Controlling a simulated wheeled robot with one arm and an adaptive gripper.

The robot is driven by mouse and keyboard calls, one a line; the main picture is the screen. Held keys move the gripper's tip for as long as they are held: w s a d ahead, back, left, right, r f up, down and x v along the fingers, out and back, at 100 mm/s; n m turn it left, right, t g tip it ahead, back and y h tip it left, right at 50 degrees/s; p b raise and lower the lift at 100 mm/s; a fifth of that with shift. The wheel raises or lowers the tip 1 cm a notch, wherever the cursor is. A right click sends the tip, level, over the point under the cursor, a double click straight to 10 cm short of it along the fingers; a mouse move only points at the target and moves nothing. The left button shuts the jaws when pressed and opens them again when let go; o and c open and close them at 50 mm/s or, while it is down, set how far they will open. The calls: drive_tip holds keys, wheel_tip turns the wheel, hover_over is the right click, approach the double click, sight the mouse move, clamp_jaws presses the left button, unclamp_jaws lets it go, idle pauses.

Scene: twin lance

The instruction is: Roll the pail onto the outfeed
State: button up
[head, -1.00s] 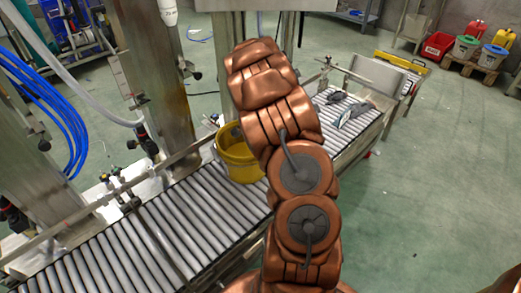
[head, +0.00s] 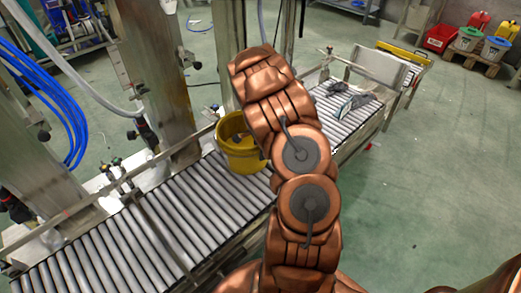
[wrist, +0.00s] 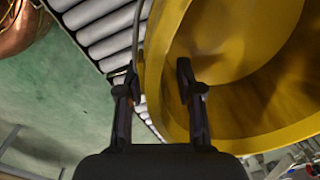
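The yellow pail (head: 243,160) stands upright on the roller conveyor (head: 165,215), left of my arm in the head view. In the wrist view the pail (wrist: 240,130) fills the right side, with its open mouth and inner wall showing. My gripper (wrist: 158,72) has its two fingers apart, one outside the pail's rim and one over the inside. The pail's wall lies between them, and I see no clear contact on both sides. In the head view my gripper is mostly hidden behind my arm. The far roller section (head: 345,105) continues beyond my arm.
Dark grey items (head: 352,104) lie on the far rollers. Steel posts (head: 155,75) and a side rail line the conveyor's left. Blue hoses (head: 45,110) hang at the far left. Green floor (head: 430,190) on the right is clear. Coloured bins (head: 468,38) stand on a pallet at the back.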

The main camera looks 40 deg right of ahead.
clamp_jaws()
idle(0.6)
